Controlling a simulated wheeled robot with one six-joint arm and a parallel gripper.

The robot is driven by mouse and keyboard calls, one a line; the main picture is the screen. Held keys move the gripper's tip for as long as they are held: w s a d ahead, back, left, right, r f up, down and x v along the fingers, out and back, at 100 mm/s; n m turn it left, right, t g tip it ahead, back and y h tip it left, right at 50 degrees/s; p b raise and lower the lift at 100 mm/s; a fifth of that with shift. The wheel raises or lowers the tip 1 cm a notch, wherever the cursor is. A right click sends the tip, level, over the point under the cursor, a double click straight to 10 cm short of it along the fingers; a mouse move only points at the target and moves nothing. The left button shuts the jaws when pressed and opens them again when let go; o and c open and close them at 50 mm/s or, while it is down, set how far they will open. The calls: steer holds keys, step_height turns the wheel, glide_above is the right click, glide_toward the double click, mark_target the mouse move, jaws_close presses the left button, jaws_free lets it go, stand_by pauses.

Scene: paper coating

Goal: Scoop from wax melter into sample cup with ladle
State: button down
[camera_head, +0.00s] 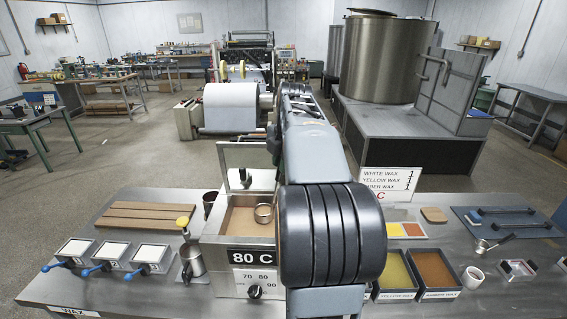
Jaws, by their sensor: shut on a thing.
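The wax melter (239,223) is a steel box marked 80 C, open on top, with tan wax inside. A small round metal ladle bowl (264,213) is in its opening, at the right side. How deep the bowl sits in the wax is hard to tell. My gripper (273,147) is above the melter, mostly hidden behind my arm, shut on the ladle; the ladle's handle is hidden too. A small white cup (473,278), which may be the sample cup, stands on the bench at the right.
Yellow and amber wax trays (396,295) sit right of my arm. A small metal-headed tool (482,246) lies near the blue mat (510,213). A steel cup (191,263) and white sample blocks (114,249) stand left. The front right of the bench is partly clear.

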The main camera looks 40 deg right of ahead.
steer(key=shift+w+p+v, duration=0.1)
steer(key=shift+w+v, duration=0.2)
steer(key=shift+v, duration=1.1)
steer(key=shift+w+p+v, duration=0.1)
steer(key=shift+w+v, duration=0.2)
steer(key=shift+v, duration=1.1)
steer(key=shift+w+p+v, duration=0.1)
steer(key=shift+w+v, duration=0.15)
steer(key=shift+v, duration=1.15)
steer(key=shift+r, duration=0.2)
